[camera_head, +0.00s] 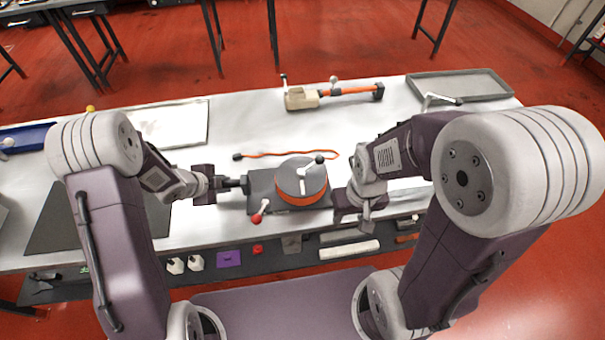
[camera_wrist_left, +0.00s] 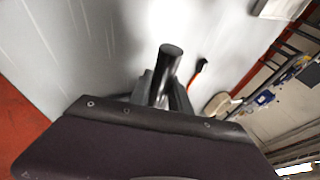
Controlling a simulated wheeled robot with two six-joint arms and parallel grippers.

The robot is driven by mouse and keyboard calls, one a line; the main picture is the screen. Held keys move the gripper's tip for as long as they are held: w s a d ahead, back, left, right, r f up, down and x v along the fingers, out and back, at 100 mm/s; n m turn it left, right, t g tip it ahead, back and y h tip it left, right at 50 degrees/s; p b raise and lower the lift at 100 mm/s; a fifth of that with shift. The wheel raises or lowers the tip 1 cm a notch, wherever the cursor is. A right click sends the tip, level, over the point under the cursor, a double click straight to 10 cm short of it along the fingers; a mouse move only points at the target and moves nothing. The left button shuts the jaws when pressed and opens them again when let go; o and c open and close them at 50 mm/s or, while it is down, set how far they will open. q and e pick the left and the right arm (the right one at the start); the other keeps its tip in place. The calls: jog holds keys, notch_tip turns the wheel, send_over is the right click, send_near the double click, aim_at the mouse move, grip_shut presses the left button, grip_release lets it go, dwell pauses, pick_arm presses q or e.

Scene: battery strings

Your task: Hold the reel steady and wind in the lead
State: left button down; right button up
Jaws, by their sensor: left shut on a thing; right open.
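The reel (camera_head: 302,178) has an orange rim, a grey top and a pale crank with a dark knob (camera_head: 319,159). It stands on a dark base (camera_head: 262,190) on the bench. An orange lead (camera_head: 285,154) lies behind it, with a dark plug (camera_head: 238,156) at its left end. My left gripper (camera_head: 243,184) is shut at the base's left side on a dark handle, which shows as a dark cylinder (camera_wrist_left: 168,65) in the left wrist view. My right gripper (camera_head: 362,208) is open just right of the reel; its fingertips are partly hidden.
A red-knobbed lever (camera_head: 257,217) stands at the base's front left. An orange and cream tool (camera_head: 330,94) and a grey tray (camera_head: 460,86) lie at the back. A white panel (camera_head: 172,124) lies back left. A lower shelf holds several small items.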

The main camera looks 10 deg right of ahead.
jog(key=shift+s+f, duration=0.1)
jog(key=shift+f, duration=0.05)
dwell(1.4)
jog(key=shift+o, duration=0.3)
notch_tip(320, 180, up, 9)
jog(key=m+y, duration=0.2)
jog(key=m, duration=0.5)
send_over(321, 157)
jog(key=s+d, duration=0.1)
jog(key=d, duration=0.1)
jog(key=x, duration=1.2)
jog(key=shift+f, duration=0.1)
jog(key=shift+d, duration=0.1)
grip_shut()
